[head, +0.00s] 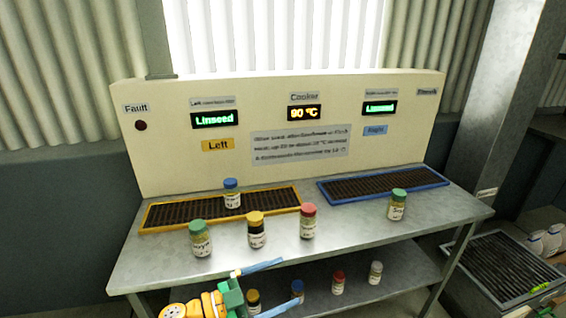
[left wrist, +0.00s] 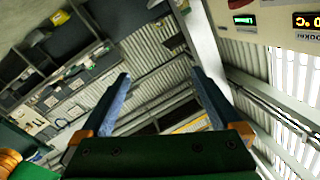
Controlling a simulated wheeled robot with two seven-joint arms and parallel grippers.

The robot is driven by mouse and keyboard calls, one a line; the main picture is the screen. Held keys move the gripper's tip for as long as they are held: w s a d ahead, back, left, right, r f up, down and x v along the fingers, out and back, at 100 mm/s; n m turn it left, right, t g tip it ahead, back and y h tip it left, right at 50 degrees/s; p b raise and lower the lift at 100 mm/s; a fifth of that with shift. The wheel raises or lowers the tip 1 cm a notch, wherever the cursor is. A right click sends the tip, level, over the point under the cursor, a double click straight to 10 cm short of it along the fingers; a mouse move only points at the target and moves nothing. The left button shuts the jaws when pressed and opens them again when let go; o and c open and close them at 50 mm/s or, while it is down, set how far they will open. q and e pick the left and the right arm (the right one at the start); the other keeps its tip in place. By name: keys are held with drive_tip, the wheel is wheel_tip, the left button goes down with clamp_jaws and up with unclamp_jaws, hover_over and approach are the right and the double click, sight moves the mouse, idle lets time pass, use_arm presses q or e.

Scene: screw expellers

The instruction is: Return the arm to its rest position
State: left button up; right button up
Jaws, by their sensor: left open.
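My left arm comes in at the bottom of the head view. Its left gripper (head: 290,281) has two blue fingers spread apart with nothing between them, in front of the bench and over the lower shelf in the picture. The left wrist view shows the same open, empty fingers (left wrist: 160,75) on both sides, with the room behind them. My right gripper does not show in either view.
A metal bench (head: 350,235) carries several capped jars, one a red-capped jar (head: 308,221). A yellow-framed grate (head: 270,199) and a blue-framed grate (head: 385,185) lie behind. More jars stand on the lower shelf (head: 400,285). A dark grated box (head: 500,262) is at right.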

use_arm(q)
drive_tip(key=s+a+f+n+t+y, duration=0.25)
drive_tip(key=a+f+n+y, duration=0.4)
drive_tip(key=f, duration=0.55)
drive_tip(key=s+a+f+n+t+y, duration=0.1)
drive_tip(key=s+a+f+n+y, duration=0.45)
drive_tip(key=f, duration=0.75)
drive_tip(key=s+a+f+n+g+y, duration=0.1)
drive_tip(key=s+f, duration=0.4)
drive_tip(key=s, duration=0.5)
drive_tip(key=s+a+f+n+g+y, duration=0.1)
drive_tip(key=s+f+g, duration=0.4)
drive_tip(key=s, duration=0.5)
drive_tip(key=s+a+f+n+g+y, duration=0.1)
drive_tip(key=s+a+f+g, duration=0.3)
drive_tip(key=s, duration=0.6)
drive_tip(key=shift+f+n+y, duration=0.3)
drive_tip(key=shift+f+y, duration=0.1)
drive_tip(key=shift+y, duration=0.4)
